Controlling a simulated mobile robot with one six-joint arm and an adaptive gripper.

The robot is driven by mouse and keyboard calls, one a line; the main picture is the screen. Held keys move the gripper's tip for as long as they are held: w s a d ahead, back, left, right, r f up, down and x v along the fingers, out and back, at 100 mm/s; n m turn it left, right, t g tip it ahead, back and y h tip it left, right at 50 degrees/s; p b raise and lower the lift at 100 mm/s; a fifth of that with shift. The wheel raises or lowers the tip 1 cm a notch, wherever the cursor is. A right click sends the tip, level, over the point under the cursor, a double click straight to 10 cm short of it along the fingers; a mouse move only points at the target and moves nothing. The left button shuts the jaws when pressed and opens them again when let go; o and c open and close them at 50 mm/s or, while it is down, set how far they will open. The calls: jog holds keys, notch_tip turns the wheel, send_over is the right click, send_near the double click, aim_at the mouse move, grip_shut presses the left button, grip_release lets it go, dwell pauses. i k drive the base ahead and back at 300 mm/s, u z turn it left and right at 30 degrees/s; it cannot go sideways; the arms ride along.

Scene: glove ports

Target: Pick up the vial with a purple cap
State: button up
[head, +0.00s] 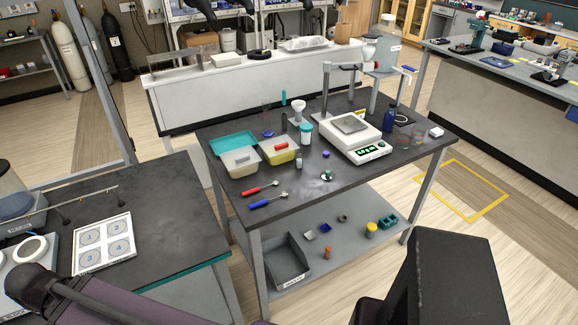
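A small item with a blue-purple top (326,155) stands on the dark table (225,186), left of the white balance (350,135). It looks like a small capped vial, but it is too small to make out its body. Another small narrow container (299,159) stands just left of it, and its cap colour is hard to tell. A blue-purple piece (268,133) lies farther back on the table. My gripper is not in view; only parts of my arm and body show along the bottom edge.
A grey bin (287,262) sits on the lower shelf. The table's front right is mostly clear.

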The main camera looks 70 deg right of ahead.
aim_at(299, 154)
jog(key=u, duration=0.1)
jog(key=k, duration=2.2)
jog(key=z, duration=1.2)
jog(key=i, duration=0.9)
jog(key=u, duration=0.15)
